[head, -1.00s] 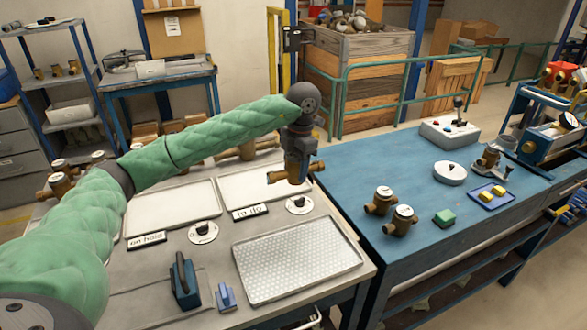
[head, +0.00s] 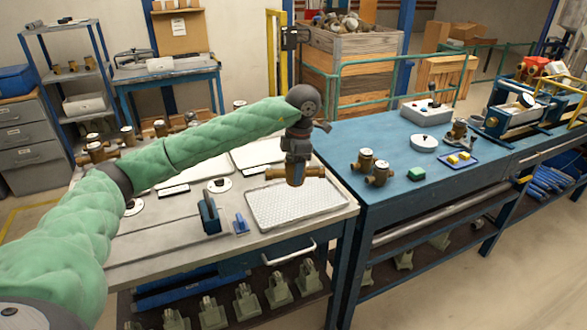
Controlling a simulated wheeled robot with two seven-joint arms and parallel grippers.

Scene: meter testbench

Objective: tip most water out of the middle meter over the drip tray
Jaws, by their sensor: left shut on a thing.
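My left gripper (head: 297,157) is shut on a brass meter (head: 297,175) and holds it with its two pipe ends pointing left and right, about level. The gripper covers the meter's top, and no water can be seen. The drip tray (head: 268,218), a silver tray with a patterned floor, lies on the grey table. In the picture the held meter overlaps the tray's far edge, apparently above it. My right gripper is not in view.
A dark blue block-like tool (head: 209,213) and a smaller blue piece (head: 241,224) stand left of the drip tray. White trays (head: 258,154) lie behind it. A green block (head: 416,174) and a grey control box (head: 427,112) are on the blue bench (head: 345,137).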

